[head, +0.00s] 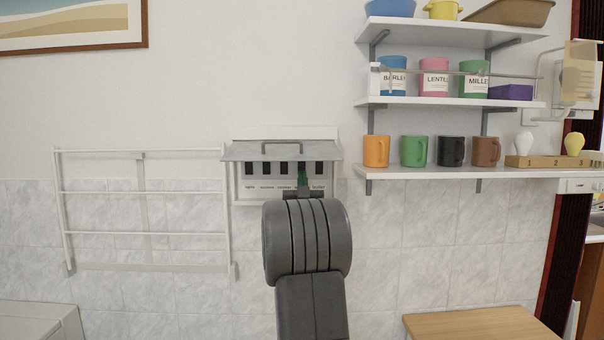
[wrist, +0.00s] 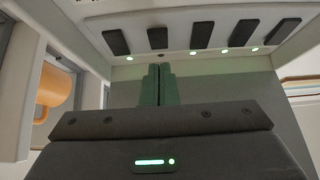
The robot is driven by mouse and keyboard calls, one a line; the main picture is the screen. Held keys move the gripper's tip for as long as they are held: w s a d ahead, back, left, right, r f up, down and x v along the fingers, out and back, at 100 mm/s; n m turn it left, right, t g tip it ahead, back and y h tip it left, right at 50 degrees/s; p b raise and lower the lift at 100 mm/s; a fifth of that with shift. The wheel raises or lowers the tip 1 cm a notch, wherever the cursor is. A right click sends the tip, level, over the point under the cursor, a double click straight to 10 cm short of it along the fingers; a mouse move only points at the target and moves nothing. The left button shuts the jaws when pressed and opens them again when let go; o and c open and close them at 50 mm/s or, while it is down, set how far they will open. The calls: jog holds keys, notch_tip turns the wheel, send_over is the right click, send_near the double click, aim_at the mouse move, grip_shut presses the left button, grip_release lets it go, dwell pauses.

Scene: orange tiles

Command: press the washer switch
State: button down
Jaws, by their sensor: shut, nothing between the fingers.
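A white switch box (head: 234,185) hangs on the wall in the head view, with its handled cover (head: 240,152) lifted. It holds a row of black switches (head: 267,168), which also shows in the wrist view (wrist: 202,36). Labels run under them; most are too small to read, so I cannot tell which switch is the washer's. My gripper (head: 302,174) is shut and empty, its green fingers (wrist: 158,84) in front of the second switch from the right. In the wrist view, the lamp (wrist: 161,55) by that switch is dark; the other lamps are green. Contact cannot be told.
A white wall rack (head: 145,191) hangs left of the box. Shelves (head: 440,172) with mugs and canisters are to the right; an orange mug (head: 376,151) stands nearest. A wooden surface (head: 470,325) is below right. The lifted cover overhangs the switches.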

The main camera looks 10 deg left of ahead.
aim_at(302, 167)
jog(key=shift+w+a+f+y+p, duration=0.15)
jog(key=shift+w+a+p, duration=0.1)
jog(key=shift+w, duration=0.5)
jog(key=shift+w+a+f+y+p, duration=0.1)
jog(key=shift+w+y+p, duration=0.1)
jog(key=shift+w, duration=0.55)
jog(key=shift+f, duration=0.1)
jog(key=shift+w+b, duration=0.3)
jog(key=shift+b, duration=0.45)
jog(key=shift+f, duration=0.15)
